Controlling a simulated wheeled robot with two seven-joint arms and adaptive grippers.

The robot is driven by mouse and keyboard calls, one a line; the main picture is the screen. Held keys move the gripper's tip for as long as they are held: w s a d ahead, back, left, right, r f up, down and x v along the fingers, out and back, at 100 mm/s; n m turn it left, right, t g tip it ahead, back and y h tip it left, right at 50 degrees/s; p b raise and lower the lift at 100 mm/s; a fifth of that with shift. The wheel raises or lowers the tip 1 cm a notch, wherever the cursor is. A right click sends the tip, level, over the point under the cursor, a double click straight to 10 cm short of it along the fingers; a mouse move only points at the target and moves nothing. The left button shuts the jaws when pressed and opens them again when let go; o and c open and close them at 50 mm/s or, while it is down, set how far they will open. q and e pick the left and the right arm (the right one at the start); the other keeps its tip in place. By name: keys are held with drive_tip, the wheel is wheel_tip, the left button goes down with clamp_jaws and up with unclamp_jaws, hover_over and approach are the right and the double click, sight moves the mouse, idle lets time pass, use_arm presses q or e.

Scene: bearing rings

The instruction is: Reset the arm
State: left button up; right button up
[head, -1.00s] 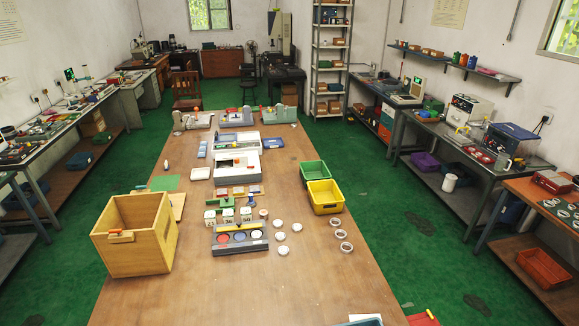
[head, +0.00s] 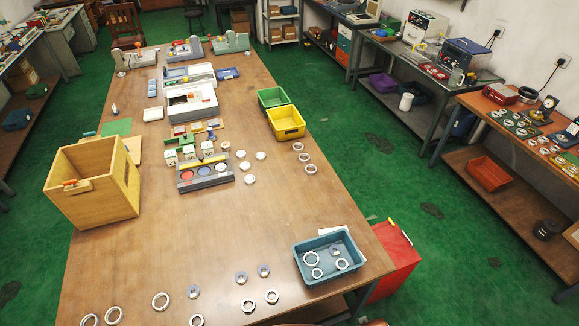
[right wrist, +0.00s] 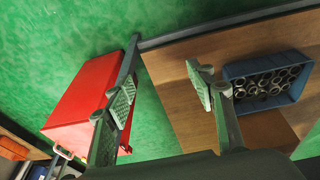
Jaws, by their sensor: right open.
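My right gripper (right wrist: 160,92) shows in the right wrist view with its two grey padded fingers spread apart and nothing between them. It hangs over the edge of the wooden table (right wrist: 185,100), between a red box (right wrist: 85,95) and a blue bin (right wrist: 290,92) filled with several metal rings. Neither of my grippers shows in the head view. My left gripper is out of view.
In the head view, several bearing rings (head: 161,301) lie along the near end of the table. A blue bin (head: 310,277) with rings stands at the near right corner, beside the red cabinet (head: 396,262). A wooden box (head: 75,185) stands at left.

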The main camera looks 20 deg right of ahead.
drive_tip(key=s+f+g+b, duration=0.1)
drive_tip(key=s+f, duration=0.4)
drive_tip(key=f, duration=0.5)
drive_tip(key=s+f+b, duration=0.1)
drive_tip(key=s+f, duration=0.3)
drive_tip(key=f, duration=0.6)
drive_tip(key=s+f+b, duration=0.1)
drive_tip(key=s+f, duration=0.8)
drive_tip(key=s, duration=0.3)
drive_tip(key=shift+s+a+f+n+g+b, duration=0.15)
drive_tip(key=shift+a+f+n+g+b, duration=0.15)
drive_tip(key=shift+f+n+g, duration=0.1)
